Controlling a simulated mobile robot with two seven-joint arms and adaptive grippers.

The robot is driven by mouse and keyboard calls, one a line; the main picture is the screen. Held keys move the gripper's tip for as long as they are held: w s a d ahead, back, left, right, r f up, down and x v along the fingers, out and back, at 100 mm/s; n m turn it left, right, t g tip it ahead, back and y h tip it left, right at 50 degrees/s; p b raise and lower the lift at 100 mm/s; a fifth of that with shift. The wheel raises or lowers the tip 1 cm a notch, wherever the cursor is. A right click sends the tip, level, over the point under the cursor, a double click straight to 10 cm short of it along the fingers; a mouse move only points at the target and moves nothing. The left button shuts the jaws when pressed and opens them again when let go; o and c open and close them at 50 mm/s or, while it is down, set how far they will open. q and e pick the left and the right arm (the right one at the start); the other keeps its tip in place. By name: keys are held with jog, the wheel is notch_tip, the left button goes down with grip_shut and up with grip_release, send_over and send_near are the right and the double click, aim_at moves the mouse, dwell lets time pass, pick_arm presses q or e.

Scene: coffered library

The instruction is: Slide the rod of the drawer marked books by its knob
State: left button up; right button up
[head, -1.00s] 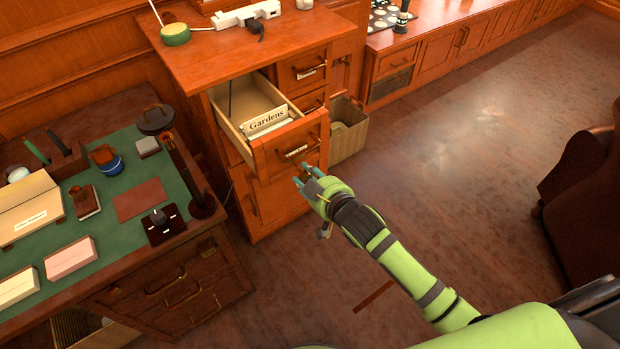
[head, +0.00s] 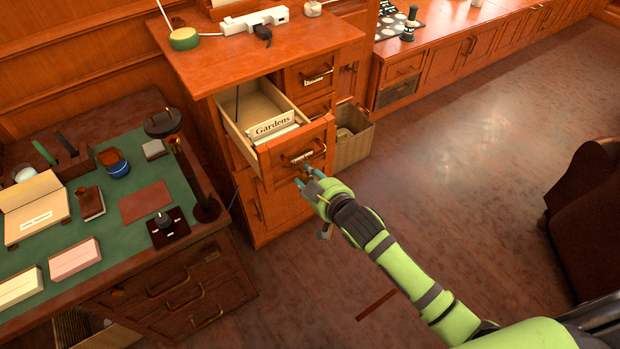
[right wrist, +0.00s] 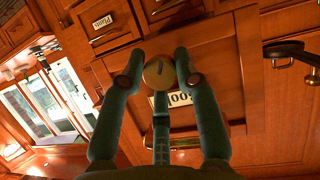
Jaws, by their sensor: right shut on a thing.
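My right gripper (head: 312,172) is at the lower front of the wooden cabinet, just below the front of the open drawer (head: 257,138). In the right wrist view its teal fingers (right wrist: 158,80) are closed around a round brass knob (right wrist: 158,72) with a dark line on its face. A white label (right wrist: 181,99) beside the knob is partly hidden by a finger; only a few letters show, fitting "Books". The rod cannot be made out. The knob is not clear in the head view. My left gripper is not in view.
The open drawer holds a card reading Gardens (head: 271,126). A drawer label reading Plants (right wrist: 103,22) is in the wrist view. A green-topped desk (head: 118,190) stands at left, a wicker basket (head: 353,150) behind the cabinet's right side. A dark chair (head: 588,220) stands at far right; the floor between is clear.

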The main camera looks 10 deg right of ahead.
jog(key=o, duration=1.2)
jog(key=shift+w+a+r, duration=0.1)
jog(key=shift+a+r, duration=0.1)
jog(key=shift+r, duration=0.1)
jog(key=shift+f, duration=0.1)
